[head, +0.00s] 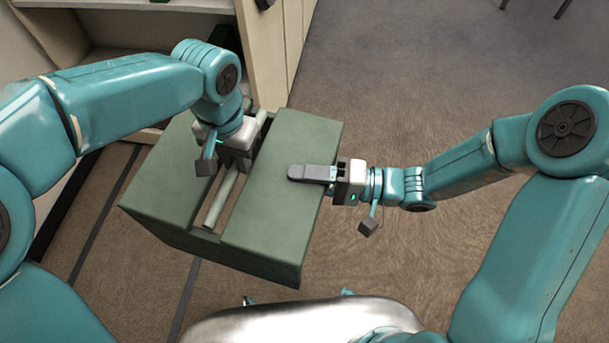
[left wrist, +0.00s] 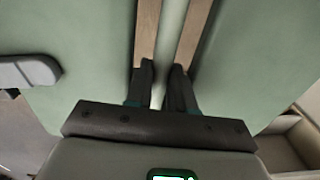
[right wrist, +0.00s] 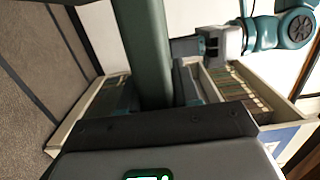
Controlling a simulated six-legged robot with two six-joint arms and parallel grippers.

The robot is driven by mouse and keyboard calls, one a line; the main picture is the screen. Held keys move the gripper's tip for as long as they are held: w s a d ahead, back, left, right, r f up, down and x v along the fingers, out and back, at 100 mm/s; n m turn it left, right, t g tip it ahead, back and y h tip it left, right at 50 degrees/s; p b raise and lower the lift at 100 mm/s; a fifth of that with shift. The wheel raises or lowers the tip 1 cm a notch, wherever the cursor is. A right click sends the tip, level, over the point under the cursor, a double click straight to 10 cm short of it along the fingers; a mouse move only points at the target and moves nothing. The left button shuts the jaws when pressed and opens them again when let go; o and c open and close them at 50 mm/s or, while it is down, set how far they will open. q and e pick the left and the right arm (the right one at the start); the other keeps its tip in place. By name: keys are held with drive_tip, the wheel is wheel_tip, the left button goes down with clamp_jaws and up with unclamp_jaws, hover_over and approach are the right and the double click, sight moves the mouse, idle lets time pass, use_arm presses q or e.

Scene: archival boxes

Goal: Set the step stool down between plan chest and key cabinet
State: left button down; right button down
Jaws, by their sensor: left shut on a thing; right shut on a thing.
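The step stool (head: 277,215) is a green box-like block with a lengthwise slot and a pale green bar in the slot. My left gripper (head: 236,160) comes down over the slot and is shut on the bar, which runs between its fingers in the left wrist view (left wrist: 160,85). My right gripper (head: 318,174) is shut on the stool's right edge, one finger lying over the top. In the right wrist view a green part of the stool (right wrist: 145,50) stands between the fingers. The stool's underside is hidden, so I cannot tell whether it touches the floor.
A cream shelf unit (head: 262,45) stands close behind the stool at upper left; I cannot tell whether it is the plan chest or key cabinet. In the right wrist view, a cream box-like unit holds a row of files (right wrist: 245,88).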

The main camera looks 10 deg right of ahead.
use_arm(q)
drive_tip(key=shift+w+r, duration=0.1)
drive_tip(key=shift+r, duration=0.15)
drive_tip(key=c, duration=0.9)
unclamp_jaws()
drive_tip(key=shift+f, duration=0.15)
